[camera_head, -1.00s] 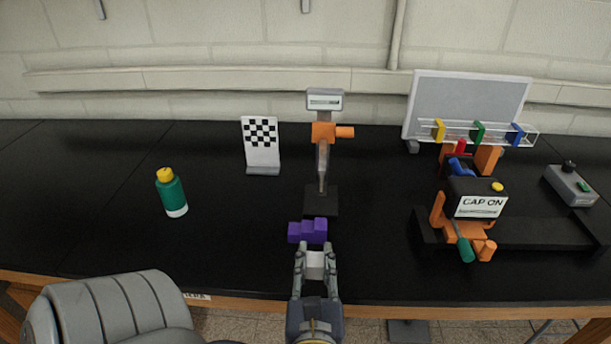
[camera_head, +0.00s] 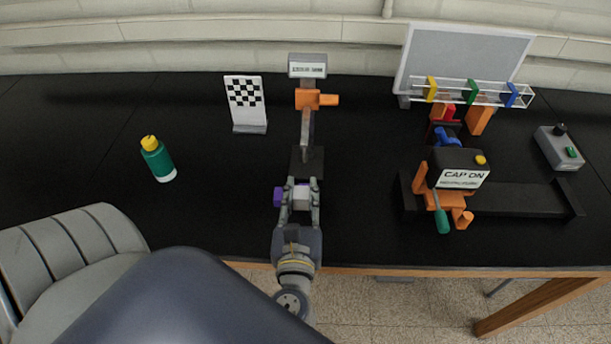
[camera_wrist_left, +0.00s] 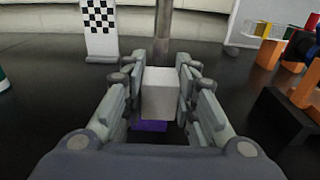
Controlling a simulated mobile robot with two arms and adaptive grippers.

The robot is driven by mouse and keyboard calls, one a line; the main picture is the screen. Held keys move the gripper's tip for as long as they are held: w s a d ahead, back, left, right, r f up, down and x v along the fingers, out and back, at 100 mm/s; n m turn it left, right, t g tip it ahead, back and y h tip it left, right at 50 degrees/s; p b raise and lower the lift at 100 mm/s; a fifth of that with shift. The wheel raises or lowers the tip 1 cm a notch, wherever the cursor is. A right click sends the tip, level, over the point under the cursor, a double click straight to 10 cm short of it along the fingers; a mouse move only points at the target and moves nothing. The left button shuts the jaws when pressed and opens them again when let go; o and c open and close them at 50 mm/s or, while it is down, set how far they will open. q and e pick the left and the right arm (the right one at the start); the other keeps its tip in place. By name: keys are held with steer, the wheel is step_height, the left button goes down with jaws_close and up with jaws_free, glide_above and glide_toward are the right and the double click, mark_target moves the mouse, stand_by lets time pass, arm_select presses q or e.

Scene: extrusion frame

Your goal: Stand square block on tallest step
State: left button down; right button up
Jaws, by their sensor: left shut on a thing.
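My left gripper (camera_head: 300,199) is shut on a light grey square block (camera_head: 301,197), which sits between its fingertips. The block also shows in the left wrist view (camera_wrist_left: 160,93), held upright between the two fingers. The purple stepped block (camera_head: 279,196) is mostly hidden behind and under the gripper; its left part shows in the head view. In the left wrist view a purple patch (camera_wrist_left: 150,126) shows below the grey block. I cannot tell whether the grey block touches a step. My right gripper is not in view.
A stand with a dark base (camera_head: 307,161) and orange clamp (camera_head: 307,98) rises just behind the purple steps. A checkered board (camera_head: 246,103) and a green bottle (camera_head: 157,159) stand to the left. The "CAP ON" fixture (camera_head: 458,170) is to the right. Black table between is clear.

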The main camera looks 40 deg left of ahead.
arm_select(q)
steer(key=x, duration=0.7)
steer(key=shift+w+d+f, duration=0.15)
steer(key=shift+w+d, duration=0.05)
steer(key=shift+d, duration=0.1)
step_height(320, 180, down, 4)
steer(key=b, duration=0.5)
steer(key=shift+r, duration=0.3)
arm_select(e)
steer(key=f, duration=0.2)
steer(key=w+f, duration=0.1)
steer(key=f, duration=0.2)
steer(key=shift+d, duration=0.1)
arm_select(q)
steer(key=shift+s, duration=0.1)
steer(key=shift+f, duration=0.2)
steer(key=c, duration=1.3)
jaws_free()
